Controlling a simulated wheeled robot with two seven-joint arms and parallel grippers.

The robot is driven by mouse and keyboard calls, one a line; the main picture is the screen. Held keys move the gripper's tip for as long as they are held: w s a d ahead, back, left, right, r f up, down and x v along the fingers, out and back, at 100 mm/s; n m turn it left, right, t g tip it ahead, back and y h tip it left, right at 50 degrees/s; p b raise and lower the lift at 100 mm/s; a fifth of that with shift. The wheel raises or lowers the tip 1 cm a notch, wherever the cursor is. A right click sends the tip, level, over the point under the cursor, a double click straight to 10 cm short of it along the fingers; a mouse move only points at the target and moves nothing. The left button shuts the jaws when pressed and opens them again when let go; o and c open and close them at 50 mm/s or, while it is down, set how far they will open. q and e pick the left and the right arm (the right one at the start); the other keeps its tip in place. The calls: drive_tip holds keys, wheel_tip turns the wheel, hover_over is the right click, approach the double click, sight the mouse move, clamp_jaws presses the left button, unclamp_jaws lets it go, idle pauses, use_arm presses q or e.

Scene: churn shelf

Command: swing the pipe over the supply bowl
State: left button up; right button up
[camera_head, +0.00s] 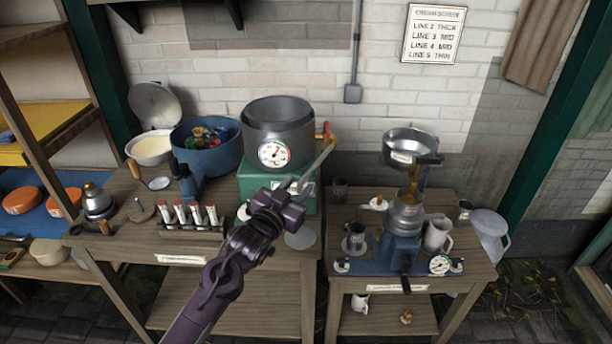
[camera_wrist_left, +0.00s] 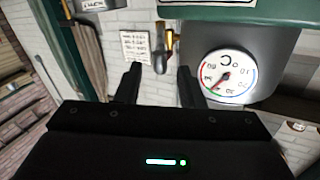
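The pipe (camera_head: 317,164) is a thin grey tube. It slopes down and left from the brass tap (camera_head: 326,138) on the grey vat (camera_head: 279,138), so it points away from the supply bowl. The supply bowl (camera_head: 408,148) is a metal bowl on top of the blue separator at the right. My left gripper (camera_head: 289,188) is in front of the vat, close to the pipe's lower end; I cannot tell whether they touch. In the left wrist view its fingers (camera_wrist_left: 158,88) are apart with nothing clearly between them. My right gripper is not in view.
The vat stands on a green block (camera_head: 309,200) on the left table. A blue tub (camera_head: 188,150) and a rack of vials (camera_head: 190,216) stand left of it. The separator (camera_head: 397,250), a jug (camera_head: 437,234) and a dark cup (camera_head: 355,239) crowd the right table.

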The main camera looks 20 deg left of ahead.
sight(318, 166)
use_arm(q)
drive_tip(key=shift+w+d+f+p, duration=0.1)
drive_tip(key=shift+w+d+p, duration=0.15)
drive_tip(key=shift+w, duration=1.15)
drive_tip(key=shift+w+d+p, duration=0.15)
drive_tip(key=shift+w+p, duration=0.05)
drive_tip(key=shift+w, duration=1.15)
clamp_jaws()
